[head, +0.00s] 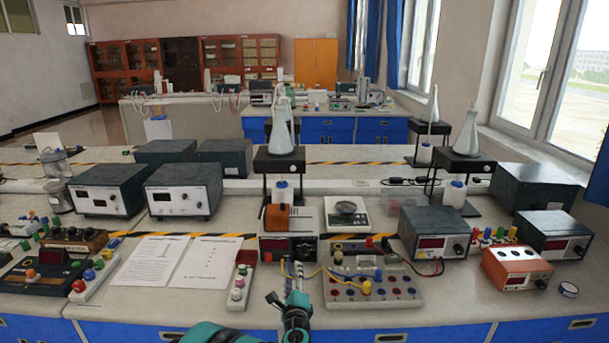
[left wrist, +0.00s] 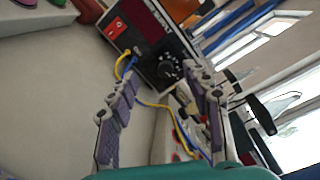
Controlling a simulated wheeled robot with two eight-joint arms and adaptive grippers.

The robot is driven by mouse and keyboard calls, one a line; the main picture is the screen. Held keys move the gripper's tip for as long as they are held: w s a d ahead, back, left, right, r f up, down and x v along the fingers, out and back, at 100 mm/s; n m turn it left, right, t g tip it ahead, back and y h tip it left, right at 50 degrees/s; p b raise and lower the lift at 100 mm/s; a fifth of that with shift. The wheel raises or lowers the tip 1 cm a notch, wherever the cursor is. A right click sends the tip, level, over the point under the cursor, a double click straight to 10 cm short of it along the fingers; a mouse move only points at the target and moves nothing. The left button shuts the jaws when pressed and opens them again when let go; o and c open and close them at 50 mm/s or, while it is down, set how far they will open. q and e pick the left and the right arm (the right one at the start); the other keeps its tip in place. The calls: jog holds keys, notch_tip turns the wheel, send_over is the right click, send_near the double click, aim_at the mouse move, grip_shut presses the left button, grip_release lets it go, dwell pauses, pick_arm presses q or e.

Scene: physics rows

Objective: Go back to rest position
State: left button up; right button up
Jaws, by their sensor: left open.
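My left gripper (head: 287,285) is at the front edge of the bench in the head view, in front of a power supply (head: 289,246) with a red display. In the left wrist view its two purple-padded fingers (left wrist: 165,95) stand apart with nothing held between them. Beyond the fingers is the supply (left wrist: 150,35), with a red switch, a dark knob and plugged yellow and blue leads (left wrist: 180,128). My right gripper does not show in either view.
A grey terminal board (head: 372,290) with colored posts lies just right of my left gripper. A small red-and-white switch strip (head: 240,288) and paper sheets (head: 180,262) lie left. Flasks on stands (head: 280,135) rise behind. More meters (head: 435,232) stand right.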

pick_arm(q)
jog(key=s+a+r+n+g+y, duration=0.1)
jog(key=s+a+r+n+g, duration=0.25)
jog(key=s+a+n, duration=0.4)
jog(key=s+a+r+n+g+y, duration=0.2)
jog(key=s+a+r+n, duration=0.2)
jog(key=s+a+n, duration=0.3)
jog(key=s+f+n+g+h, duration=0.2)
jog(key=s+n, duration=0.2)
jog(key=s, duration=0.8)
jog(key=s+f+n+g+h, duration=0.2)
jog(key=s+f+n+g, duration=0.1)
jog(key=s, duration=0.9)
jog(key=shift+f+n, duration=0.15)
jog(key=shift+n, duration=0.4)
